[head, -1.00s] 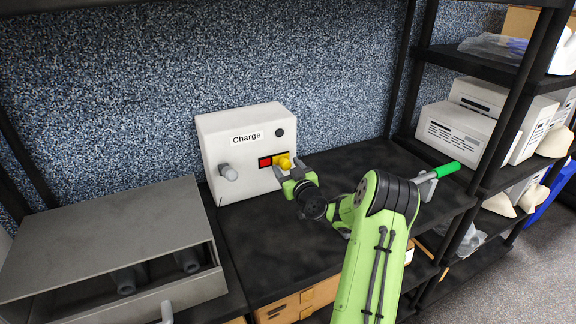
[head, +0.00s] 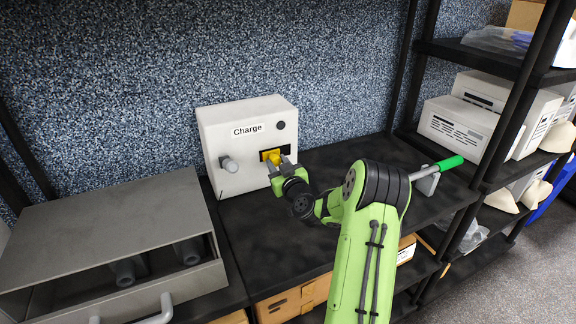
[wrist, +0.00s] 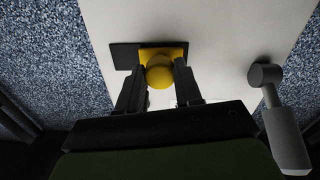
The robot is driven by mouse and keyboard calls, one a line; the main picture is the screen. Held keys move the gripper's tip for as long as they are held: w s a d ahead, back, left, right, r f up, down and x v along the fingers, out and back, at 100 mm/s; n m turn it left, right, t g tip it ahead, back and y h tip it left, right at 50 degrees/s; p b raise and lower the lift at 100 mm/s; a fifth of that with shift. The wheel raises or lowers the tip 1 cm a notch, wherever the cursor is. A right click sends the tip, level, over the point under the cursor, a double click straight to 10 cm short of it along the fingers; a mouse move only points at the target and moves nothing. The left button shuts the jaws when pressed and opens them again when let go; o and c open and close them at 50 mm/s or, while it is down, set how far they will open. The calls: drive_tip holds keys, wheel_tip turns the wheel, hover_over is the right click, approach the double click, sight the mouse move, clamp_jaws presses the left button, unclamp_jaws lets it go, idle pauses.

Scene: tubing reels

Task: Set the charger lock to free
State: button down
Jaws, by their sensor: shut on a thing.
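The white charger box (head: 225,165), labelled "Charge", stands on the black shelf against the back wall. Its front carries a dark slot plate (head: 286,149) with a yellow lock slider (head: 270,155) at the plate's left part. No red patch shows. My gripper (head: 280,165) is at the box front, shut on the yellow slider's knob. In the wrist view the fingers (wrist: 160,85) stand on both sides of the round yellow knob (wrist: 160,72), and the dark plate (wrist: 124,56) shows bare to the left. The fingers partly hide the slider in the head view.
A grey knob (head: 229,164) sticks out of the box front left of the slot. A grey open-fronted case (head: 105,235) stands at the left. A green-handled lever (head: 447,164) is right of my arm. The shelf between box and lever is mostly clear.

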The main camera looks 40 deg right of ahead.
drive_tip(key=shift+w+a, duration=0.1)
drive_tip(key=shift+a, duration=0.35)
drive_tip(key=shift+d, duration=0.1)
drive_tip(key=c, duration=0.7)
unclamp_jaws()
drive_tip(key=shift+c, duration=0.2)
drive_tip(key=b+v, duration=0.8)
drive_tip(key=v, duration=0.7)
drive_tip(key=shift+s, duration=0.35)
